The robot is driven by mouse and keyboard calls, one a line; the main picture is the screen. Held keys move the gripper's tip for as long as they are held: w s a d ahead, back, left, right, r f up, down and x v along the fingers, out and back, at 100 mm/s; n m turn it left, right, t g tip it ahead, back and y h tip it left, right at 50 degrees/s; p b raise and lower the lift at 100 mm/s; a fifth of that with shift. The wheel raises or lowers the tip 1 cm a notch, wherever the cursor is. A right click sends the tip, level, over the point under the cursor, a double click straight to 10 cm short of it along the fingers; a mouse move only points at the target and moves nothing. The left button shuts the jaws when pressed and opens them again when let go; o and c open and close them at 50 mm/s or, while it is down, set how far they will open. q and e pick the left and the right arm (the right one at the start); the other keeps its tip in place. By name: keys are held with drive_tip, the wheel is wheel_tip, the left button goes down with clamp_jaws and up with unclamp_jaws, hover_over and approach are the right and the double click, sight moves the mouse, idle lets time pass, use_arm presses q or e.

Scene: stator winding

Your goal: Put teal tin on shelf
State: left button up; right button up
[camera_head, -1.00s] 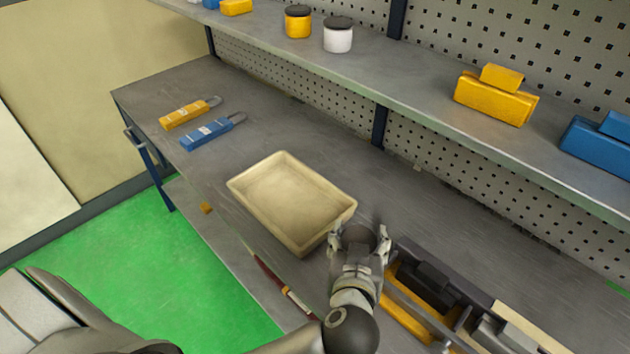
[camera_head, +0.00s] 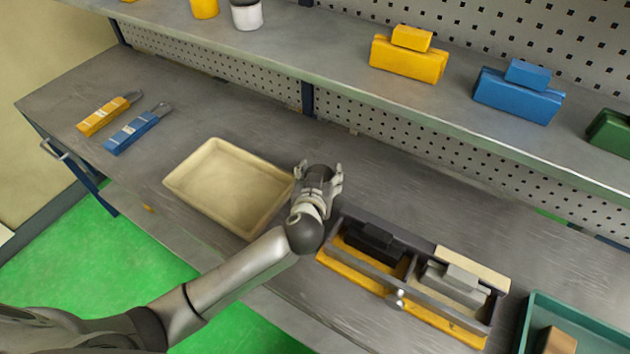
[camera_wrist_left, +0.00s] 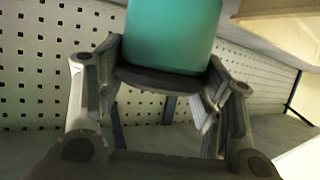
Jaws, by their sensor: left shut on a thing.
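My left gripper (camera_head: 321,172) is beside the right corner of the cream tray, over the bench in the head view. In the left wrist view, the teal tin (camera_wrist_left: 172,35) is between the fingers of my left gripper (camera_wrist_left: 160,95), which are shut on it. The tin's dark end is towards the palm, and its far end is cut off by the top of the picture. In the head view the tin's teal side is hidden. The shelf (camera_head: 325,45) runs above the back of the bench, with my gripper apart from it. My right gripper is not in view.
The shelf holds a white tin (camera_head: 247,14), a yellow tin (camera_head: 204,8), a yellow block (camera_head: 408,60), a blue block (camera_head: 517,95) and a green block (camera_head: 610,132). The cream tray (camera_head: 205,217) is empty. A divided box (camera_head: 365,278) stands right of my gripper.

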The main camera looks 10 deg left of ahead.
use_arm(q)
drive_tip(key=shift+w+a+f, duration=0.35)
drive_tip(key=shift+w+f, duration=0.05)
drive_tip(key=shift+f, duration=0.1)
drive_tip(key=shift+w+a+f, duration=0.1)
drive_tip(key=shift+w+f, duration=0.05)
drive_tip(key=shift+f, duration=0.85)
drive_tip(key=shift+w+a+f, duration=0.1)
drive_tip(key=shift+f, duration=0.85)
drive_tip(key=shift+f, duration=0.1)
drive_tip(key=o, duration=1.3)
